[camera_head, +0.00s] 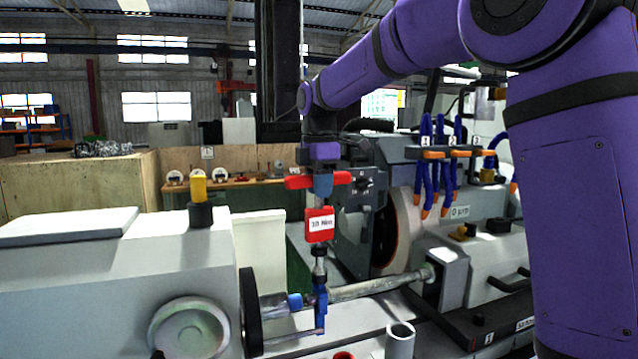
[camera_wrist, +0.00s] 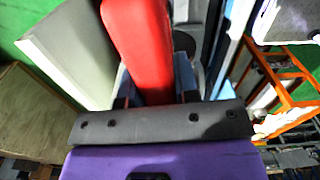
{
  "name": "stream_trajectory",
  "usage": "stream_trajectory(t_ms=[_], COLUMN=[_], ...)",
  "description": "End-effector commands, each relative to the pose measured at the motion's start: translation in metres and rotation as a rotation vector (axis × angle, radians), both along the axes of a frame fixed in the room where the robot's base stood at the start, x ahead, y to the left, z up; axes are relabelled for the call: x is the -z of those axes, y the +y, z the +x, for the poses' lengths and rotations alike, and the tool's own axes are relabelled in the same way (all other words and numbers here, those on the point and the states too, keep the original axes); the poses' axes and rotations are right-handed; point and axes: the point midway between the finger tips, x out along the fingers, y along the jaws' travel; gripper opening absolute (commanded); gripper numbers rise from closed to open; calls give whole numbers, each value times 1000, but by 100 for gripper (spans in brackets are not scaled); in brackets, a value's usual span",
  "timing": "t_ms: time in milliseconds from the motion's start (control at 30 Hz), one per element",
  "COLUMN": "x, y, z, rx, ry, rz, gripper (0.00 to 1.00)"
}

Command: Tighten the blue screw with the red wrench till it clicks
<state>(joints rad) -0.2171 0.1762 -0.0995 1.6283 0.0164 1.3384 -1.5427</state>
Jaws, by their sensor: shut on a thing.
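The red wrench (camera_head: 320,225) hangs upright in the head view, with a red crossbar on top, a labelled red body and a dark and silver shank below. My gripper (camera_head: 322,188) is shut on its crossbar. In the wrist view the red bar (camera_wrist: 138,45) runs between the fingers of my gripper (camera_wrist: 155,88). The shank's lower end is right above a blue clamp piece (camera_head: 321,311) on the workpiece shaft and seems to meet its top. The blue screw's head is not clearly visible there; I cannot tell whether the wrench is fully seated on it.
The shaft (camera_head: 375,288) spans from the left headstock to the right holder, close below the wrench. The grinding wheel (camera_head: 405,232) stands just behind it. A grey hollow cylinder (camera_head: 400,340) stands in front.

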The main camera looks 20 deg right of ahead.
Motion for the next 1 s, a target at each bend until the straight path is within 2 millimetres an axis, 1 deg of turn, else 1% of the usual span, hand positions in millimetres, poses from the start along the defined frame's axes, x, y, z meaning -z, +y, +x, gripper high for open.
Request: stream_trajectory(t_ms=[533, 1000], x=[12, 14], y=[0, 0], z=[0, 0], rx=[0, 0], ry=[-1, -1], rz=[0, 0], gripper=[0, 0])
